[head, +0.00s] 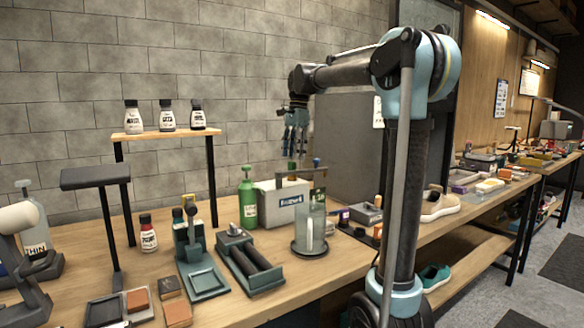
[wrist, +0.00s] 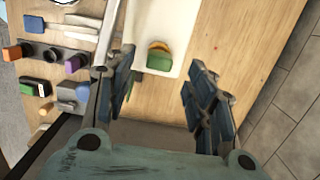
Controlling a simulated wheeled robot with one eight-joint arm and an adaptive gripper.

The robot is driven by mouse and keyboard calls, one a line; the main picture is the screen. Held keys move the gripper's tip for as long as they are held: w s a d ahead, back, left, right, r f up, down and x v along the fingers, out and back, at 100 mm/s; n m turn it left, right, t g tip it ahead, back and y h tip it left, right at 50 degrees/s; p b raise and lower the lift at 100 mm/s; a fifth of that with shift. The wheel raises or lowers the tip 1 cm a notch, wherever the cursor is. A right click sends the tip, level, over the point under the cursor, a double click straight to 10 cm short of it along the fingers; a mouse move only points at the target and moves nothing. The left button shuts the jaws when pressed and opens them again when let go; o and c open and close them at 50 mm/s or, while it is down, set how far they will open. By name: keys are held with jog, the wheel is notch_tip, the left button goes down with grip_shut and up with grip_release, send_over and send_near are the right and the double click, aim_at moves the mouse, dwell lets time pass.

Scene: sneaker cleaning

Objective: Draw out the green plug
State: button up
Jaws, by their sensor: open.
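A small green plug (wrist: 158,60) with an orange-yellow part behind it shows in the wrist view, at the edge of a white surface (wrist: 178,22). My gripper (wrist: 158,95) is open, with one finger on each side of the picture and the plug between them, farther ahead. Nothing is between the fingers at their tips. In the head view my gripper (head: 296,145) hangs pointing down above a pale labelled box (head: 285,203) on the bench.
A green bottle (head: 247,200) stands left of the box, and a clear container (head: 311,232) stands in front of it. Bottles stand on a raised shelf (head: 165,134) at the left. Dark tools and trays crowd the bench's front left.

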aim_at(292, 162)
jog(key=shift+s+a+f, duration=0.1)
jog(key=shift+a+f, duration=0.05)
jog(key=shift+f, duration=1.05)
jog(key=shift+s+a+f, duration=0.1)
jog(key=shift+f, duration=1.1)
jog(key=c, duration=1.1)
